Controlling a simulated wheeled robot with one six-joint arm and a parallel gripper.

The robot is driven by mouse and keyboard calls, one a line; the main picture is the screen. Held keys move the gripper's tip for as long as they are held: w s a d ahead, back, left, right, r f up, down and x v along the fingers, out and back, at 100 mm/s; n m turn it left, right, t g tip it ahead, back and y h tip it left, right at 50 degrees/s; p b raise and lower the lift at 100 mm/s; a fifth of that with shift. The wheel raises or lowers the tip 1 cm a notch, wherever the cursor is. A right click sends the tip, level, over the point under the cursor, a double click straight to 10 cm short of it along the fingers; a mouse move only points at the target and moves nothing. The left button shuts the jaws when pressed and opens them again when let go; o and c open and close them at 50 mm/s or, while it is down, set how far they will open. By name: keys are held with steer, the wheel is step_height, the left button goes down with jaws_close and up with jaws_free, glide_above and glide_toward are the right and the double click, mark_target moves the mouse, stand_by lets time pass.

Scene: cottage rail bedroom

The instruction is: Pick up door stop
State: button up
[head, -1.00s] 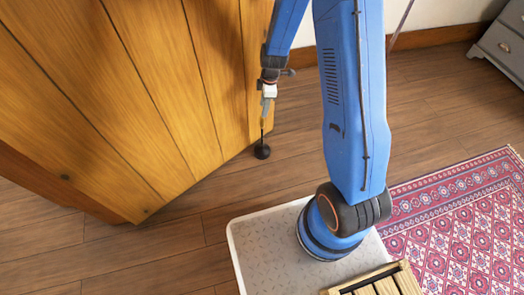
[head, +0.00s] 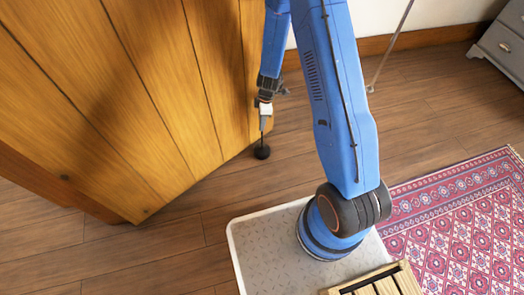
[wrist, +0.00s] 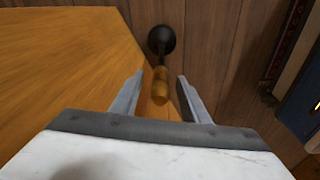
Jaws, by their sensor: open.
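The door stop has a round black base, a thin dark stem and a wooden handle. In the head view its base (head: 262,152) stands on the floor beside the wooden door, and my gripper (head: 264,122) is directly above, hiding the handle. In the wrist view the handle (wrist: 160,84) points toward me between the two fingers of my gripper (wrist: 160,76), with gaps on both sides. The base (wrist: 161,40) shows beyond the fingertips. My gripper is open and holds nothing.
The wooden door (head: 150,95) is close on the left of my gripper. A patterned red rug (head: 460,225) lies at right, and a grey drawer unit (head: 500,48) stands at the back right. The plank floor (head: 430,105) between them is clear.

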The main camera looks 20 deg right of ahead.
steer(key=shift+a+f, duration=0.1)
steer(key=shift+f, duration=0.7)
jaws_close()
steer(key=shift+w, duration=0.1)
stand_by(0.8)
